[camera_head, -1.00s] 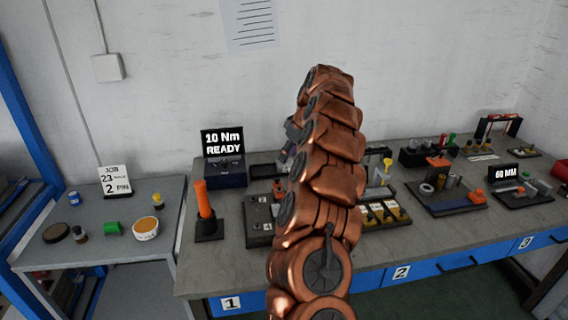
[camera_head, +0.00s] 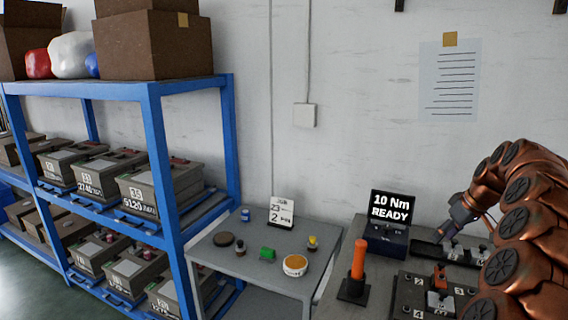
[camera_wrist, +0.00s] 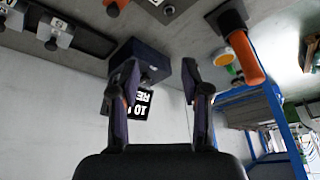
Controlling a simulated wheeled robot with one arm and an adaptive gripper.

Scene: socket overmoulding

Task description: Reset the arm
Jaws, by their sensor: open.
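My gripper shows in the wrist view (camera_wrist: 162,85) with its two fingers spread apart and nothing between them. In the head view my copper arm arches in from the right, and my gripper (camera_head: 440,232) hangs over the bench near a dark tray, its fingertips small and hard to make out. Beyond the fingers in the wrist view is the dark blue box (camera_wrist: 150,58) with its display (camera_wrist: 140,103), seen upside down. The orange-handled tool (camera_wrist: 246,60) stands to the right of the fingers there.
The workbench (camera_head: 335,285) carries the "10 Nm READY" display (camera_head: 391,206), the orange tool (camera_head: 359,258) in its stand and a numbered fixture plate (camera_head: 411,297). A side table (camera_head: 240,265) holds small items and a job card (camera_head: 282,213). A blue shelf rack (camera_head: 160,150) with labelled bins stands left.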

